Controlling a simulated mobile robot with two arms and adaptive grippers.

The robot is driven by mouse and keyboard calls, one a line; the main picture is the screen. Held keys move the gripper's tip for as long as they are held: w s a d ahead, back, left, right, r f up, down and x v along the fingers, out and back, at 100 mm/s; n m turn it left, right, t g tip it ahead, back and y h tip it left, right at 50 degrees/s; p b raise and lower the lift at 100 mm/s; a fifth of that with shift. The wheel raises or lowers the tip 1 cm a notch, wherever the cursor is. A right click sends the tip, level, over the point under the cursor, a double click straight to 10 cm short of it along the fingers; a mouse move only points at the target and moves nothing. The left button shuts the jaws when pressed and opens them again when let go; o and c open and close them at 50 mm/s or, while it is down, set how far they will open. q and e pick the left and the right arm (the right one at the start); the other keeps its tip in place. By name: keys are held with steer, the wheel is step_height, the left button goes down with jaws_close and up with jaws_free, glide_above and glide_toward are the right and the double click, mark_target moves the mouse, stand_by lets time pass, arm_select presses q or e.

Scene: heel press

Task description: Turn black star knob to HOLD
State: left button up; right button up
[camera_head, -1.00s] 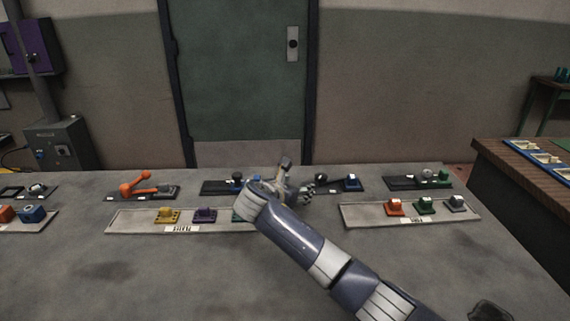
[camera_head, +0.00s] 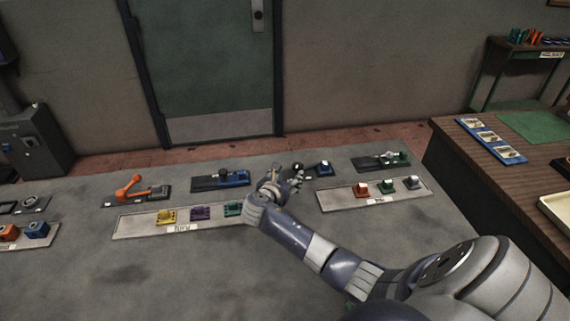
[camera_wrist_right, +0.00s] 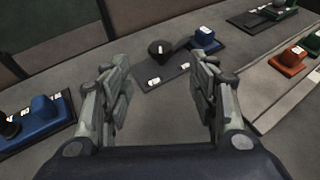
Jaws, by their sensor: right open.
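The black knob (camera_wrist_right: 160,50) sits on a dark plate (camera_wrist_right: 168,77) on the grey bench. It has a white mark on top, and two small white labels lie on the plate in front of it. The label text is too small to read. In the head view the knob (camera_head: 297,167) shows just beyond my right gripper (camera_head: 283,178). In the right wrist view my right gripper (camera_wrist_right: 163,95) is open, its two fingers spread on either side of the plate, short of the knob and not touching it. My left gripper is not in view.
A blue block (camera_wrist_right: 205,40) stands at the plate's right end. Another blue unit (camera_wrist_right: 45,115) is left of my right gripper. A tray (camera_head: 330,198) with red, green and grey blocks lies to the right. An orange lever (camera_head: 128,188) is far left. Bare bench lies in front.

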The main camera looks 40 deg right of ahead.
mark_target(296, 167)
steer(key=b+x, duration=0.1)
steer(key=x, duration=0.9)
steer(key=shift+d+f, duration=0.1)
jaws_close()
